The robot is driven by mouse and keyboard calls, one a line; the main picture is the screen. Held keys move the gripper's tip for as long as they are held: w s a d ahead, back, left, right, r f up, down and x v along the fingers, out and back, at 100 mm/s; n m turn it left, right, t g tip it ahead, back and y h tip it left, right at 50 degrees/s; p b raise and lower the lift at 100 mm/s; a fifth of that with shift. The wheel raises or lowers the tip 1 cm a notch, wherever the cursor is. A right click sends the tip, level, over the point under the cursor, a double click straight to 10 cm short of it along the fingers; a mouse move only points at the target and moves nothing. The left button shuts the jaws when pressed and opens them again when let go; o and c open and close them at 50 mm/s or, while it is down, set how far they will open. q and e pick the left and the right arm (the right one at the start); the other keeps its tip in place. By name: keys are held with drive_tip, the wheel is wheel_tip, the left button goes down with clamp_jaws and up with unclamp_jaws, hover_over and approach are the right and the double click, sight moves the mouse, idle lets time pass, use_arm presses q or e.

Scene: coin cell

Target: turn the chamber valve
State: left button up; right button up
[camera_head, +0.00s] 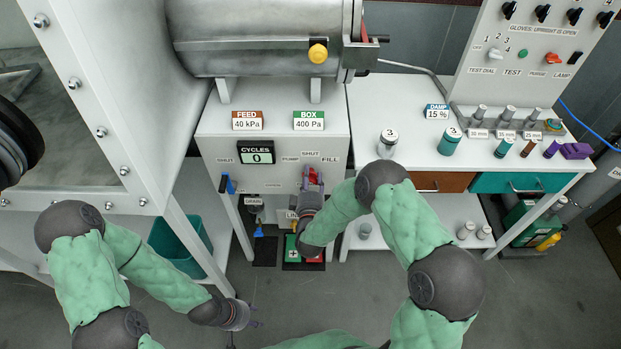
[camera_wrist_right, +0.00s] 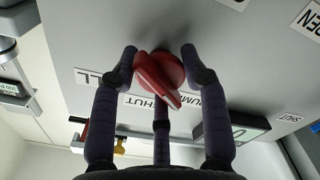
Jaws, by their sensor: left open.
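The chamber valve is a red knob (camera_head: 313,177) on the front of the grey cabinet, beside the FILL label. My right gripper (camera_head: 310,191) is at the knob. In its wrist view the fingertips of my right gripper (camera_wrist_right: 160,58) flank the knob closely; whether they press on it is unclear. My left gripper (camera_head: 252,324) is open and empty, low over the floor at the lower left, away from the valve.
A blue-handled valve (camera_head: 227,184) sits left on the same cabinet, below the CYCLES display (camera_head: 256,152). A steel chamber (camera_head: 265,40) with a yellow knob is above. A white bench (camera_head: 400,105) with vials stands right. Pedals (camera_head: 303,252) lie on the floor below.

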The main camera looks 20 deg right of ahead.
drive_tip(key=shift+f+m, duration=0.15)
drive_tip(key=shift+m, duration=0.35)
drive_tip(key=m+b, duration=0.1)
drive_tip(key=m, duration=0.2)
drive_tip(key=shift+s+f+m+b, duration=0.1)
drive_tip(key=shift+f+m+b, duration=0.05)
drive_tip(key=shift+m+b, duration=0.2)
drive_tip(key=m+b, duration=0.2)
drive_tip(key=m, duration=0.3)
drive_tip(key=shift+m, duration=0.25)
drive_tip(key=m+b, duration=0.2)
drive_tip(key=m, duration=0.4)
drive_tip(key=shift+f, duration=0.1)
drive_tip(key=shift+a+m+b, duration=0.15)
drive_tip(key=shift+m+b, duration=0.45)
drive_tip(key=shift+m, duration=1.1)
drive_tip(key=o, duration=1.1)
drive_tip(key=shift+o, duration=0.2)
drive_tip(key=shift+r+m, duration=0.2)
drive_tip(key=shift+m, duration=0.1)
